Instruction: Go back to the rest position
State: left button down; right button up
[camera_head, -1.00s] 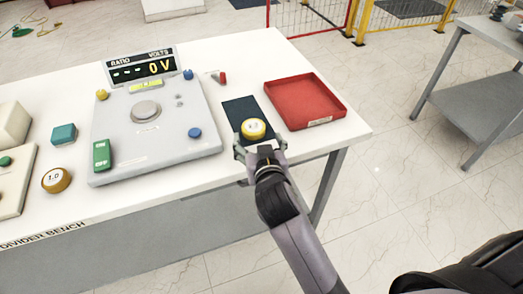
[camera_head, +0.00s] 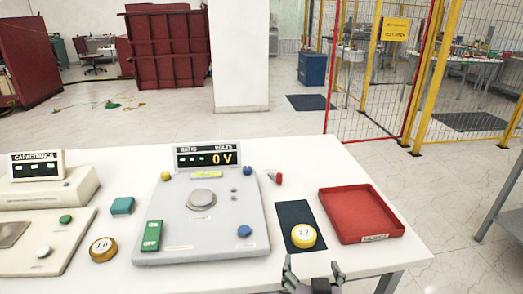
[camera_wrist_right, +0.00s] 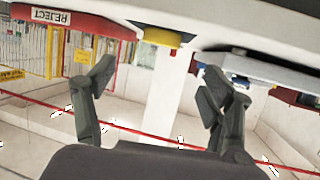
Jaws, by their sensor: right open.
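My right gripper (camera_head: 312,272) is at the bottom of the head view, near the front edge of the white bench (camera_head: 385,255). Its two fingers are spread with nothing between them. A yellow-rimmed disc (camera_head: 303,236) sits on a dark mat (camera_head: 292,211), just beyond the fingertips and apart from them. The right wrist view shows the open fingers (camera_wrist_right: 158,76) and the yellow disc (camera_wrist_right: 162,37) beyond them at the bench edge. My left gripper is not in view.
A red tray (camera_head: 362,213) stands right of the mat. A grey ratio unit (camera_head: 200,222) showing 0 V stands to its left. Another disc (camera_head: 103,249) and a teal block (camera_head: 122,205) lie further left. Red and yellow fencing (camera_head: 385,70) stands behind the bench.

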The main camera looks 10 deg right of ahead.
jog(key=s+d+f+n+g+y, duration=0.1)
jog(key=s+d+f+n+g, duration=0.15)
jog(key=s+f+g, duration=0.5)
jog(key=s+d+f+n+g+y, duration=0.1)
jog(key=s+d+f+g, duration=0.2)
jog(key=s+f, duration=0.85)
jog(key=s+f+g, duration=0.1)
jog(key=s+f, duration=0.1)
jog(key=f, duration=1)
jog(key=s+f, duration=0.2)
jog(key=f, duration=1)
jog(key=s+d+f+g, duration=0.1)
jog(key=s+d+f, duration=0.2)
jog(key=s+f, duration=1.3)
jog(key=shift+n, duration=0.35)
jog(key=shift+s+g, duration=0.15)
jog(key=shift+g, duration=0.1)
jog(key=shift+a, duration=0.1)
